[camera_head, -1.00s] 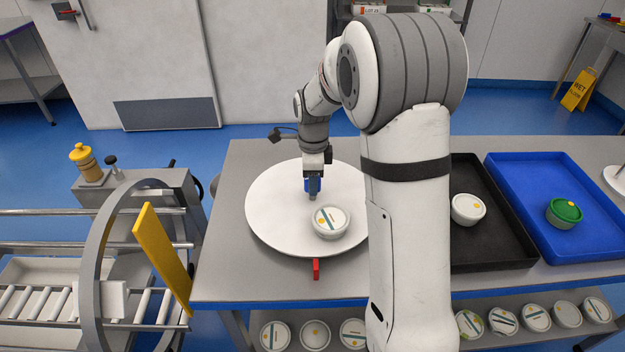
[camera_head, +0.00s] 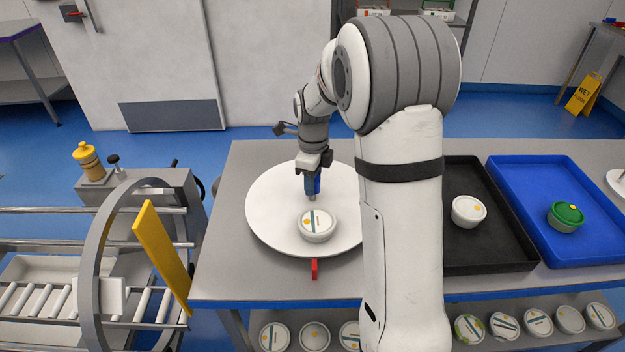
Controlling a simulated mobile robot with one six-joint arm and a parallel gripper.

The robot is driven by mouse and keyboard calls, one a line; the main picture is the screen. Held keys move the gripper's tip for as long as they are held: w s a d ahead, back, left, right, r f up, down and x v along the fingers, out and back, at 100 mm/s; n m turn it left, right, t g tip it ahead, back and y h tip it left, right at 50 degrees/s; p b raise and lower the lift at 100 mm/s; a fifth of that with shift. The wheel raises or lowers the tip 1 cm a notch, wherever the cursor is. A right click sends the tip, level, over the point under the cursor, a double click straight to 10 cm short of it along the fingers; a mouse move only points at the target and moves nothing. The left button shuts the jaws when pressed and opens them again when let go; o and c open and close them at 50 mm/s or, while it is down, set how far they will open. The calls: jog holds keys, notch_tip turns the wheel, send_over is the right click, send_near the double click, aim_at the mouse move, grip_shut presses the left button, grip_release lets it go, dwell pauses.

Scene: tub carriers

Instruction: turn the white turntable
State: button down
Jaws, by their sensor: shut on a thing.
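The white turntable (camera_head: 272,211) is a round disc on the grey table, partly hidden on its right by my arm. A white-lidded tub (camera_head: 317,225) stands on it near the front edge. My gripper (camera_head: 311,196) points down over the disc, just behind the tub. It is shut on a small upright peg on the disc, mostly hidden by the blue fingers. A red marker (camera_head: 314,268) sits on the table just in front of the disc, close to the tub.
A black tray (camera_head: 500,262) with a white tub (camera_head: 468,211) and a blue tray (camera_head: 522,187) with a green-lidded tub (camera_head: 566,216) lie to the right. A roller conveyor (camera_head: 50,302) with a yellow flap (camera_head: 162,256) stands left. Several tubs sit on the lower shelf.

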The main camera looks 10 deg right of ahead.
jog(key=shift+r, duration=0.1)
dwell(0.3)
jog(key=c, duration=0.9)
grip_release()
notch_tip(320, 180, up, 7)
jog(key=shift+r, duration=0.35)
